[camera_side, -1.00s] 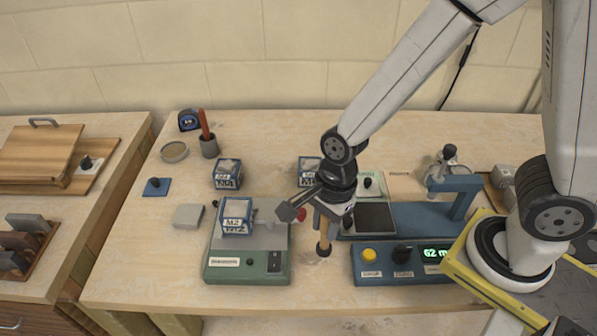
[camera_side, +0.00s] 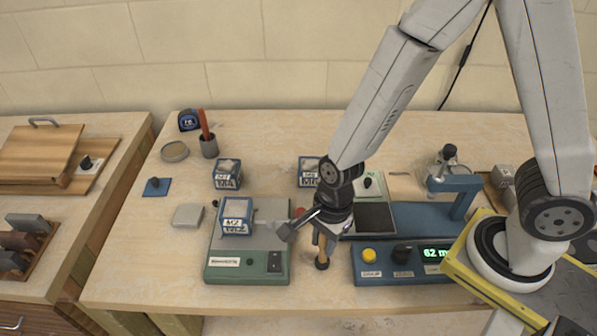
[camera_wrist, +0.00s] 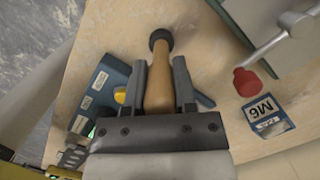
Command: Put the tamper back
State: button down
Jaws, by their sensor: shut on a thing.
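The tamper (camera_side: 322,252) has a pale wooden handle and a dark round end. It points down, roughly upright, in the gap between the green machine and the blue machine. My gripper (camera_side: 316,226) is shut on its handle. In the wrist view the handle (camera_wrist: 158,88) lies between both fingers (camera_wrist: 160,82), with the dark end beyond the fingertips. The dark end is at or just above the table; I cannot tell whether it touches. The upper handle is hidden by my gripper.
The green machine (camera_side: 228,270) carries a blue-framed tub (camera_side: 236,217), close left of the gripper. A red-knobbed lever (camera_wrist: 246,82) is nearby. The blue machine (camera_side: 385,277) stands close right. Other tubs (camera_side: 227,174) (camera_side: 309,171) stand behind. The table's front edge is near.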

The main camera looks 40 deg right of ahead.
jog(key=shift+f, duration=0.2)
jog(key=shift+c, duration=2)
grip_release()
jog(key=shift+r, duration=0.2)
notch_tip(320, 180, up, 12)
jog(key=d, duration=0.1)
jog(key=shift+d, duration=0.4)
jog(key=shift+d+f, duration=0.1)
jog(key=shift+f, duration=0.05)
jog(key=w+d+f+n+t+h, duration=0.1)
jog(key=d+f+n+t, duration=0.1)
jog(key=d+n, duration=1)
jog(key=n, duration=0.6)
jog(key=shift+w+d+f+t+h, duration=0.2)
jog(key=shift+t+h, duration=0.1)
jog(key=shift+h, duration=0.1)
